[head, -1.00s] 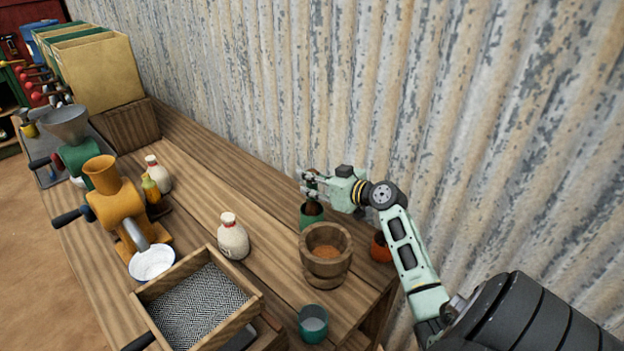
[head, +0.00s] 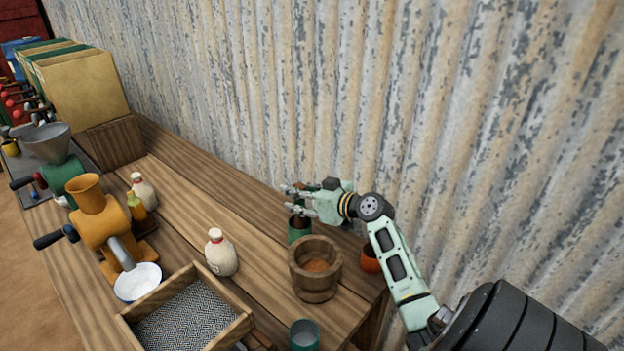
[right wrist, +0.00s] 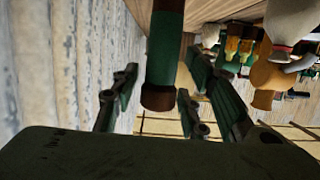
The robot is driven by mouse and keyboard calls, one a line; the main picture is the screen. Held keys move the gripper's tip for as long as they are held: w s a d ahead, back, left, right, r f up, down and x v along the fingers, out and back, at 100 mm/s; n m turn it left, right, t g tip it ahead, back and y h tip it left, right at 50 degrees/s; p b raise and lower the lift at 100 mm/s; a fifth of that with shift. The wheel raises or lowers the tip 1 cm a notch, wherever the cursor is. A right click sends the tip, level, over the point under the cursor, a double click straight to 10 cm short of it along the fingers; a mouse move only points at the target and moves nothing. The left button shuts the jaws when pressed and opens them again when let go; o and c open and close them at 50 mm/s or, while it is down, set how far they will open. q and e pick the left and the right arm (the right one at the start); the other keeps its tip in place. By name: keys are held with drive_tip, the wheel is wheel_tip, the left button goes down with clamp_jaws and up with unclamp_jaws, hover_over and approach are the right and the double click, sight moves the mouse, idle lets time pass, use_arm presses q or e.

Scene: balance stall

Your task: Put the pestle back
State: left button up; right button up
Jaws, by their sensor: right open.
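The pestle (right wrist: 163,60), with a green band and a brown near end, stands between the spread fingers of my right gripper (right wrist: 160,100) in the right wrist view. Gaps show between it and the fingers. The wooden mortar (head: 304,283), with brown powder inside, stands just in front of the holder. My left gripper is out of view.
An orange pot (head: 370,260) stands right of the mortar, near my right arm. A teal cup (head: 304,336) and a wooden sieve tray (head: 240,328) are at the front. A white bottle (head: 221,255) stands left. The corrugated wall (head: 400,110) is close behind.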

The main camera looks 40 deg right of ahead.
drive_tip(key=b+v, duration=0.2)
drive_tip(key=v, duration=1)
drive_tip(key=shift+b, duration=0.35)
drive_tip(key=shift+r, duration=0.1)
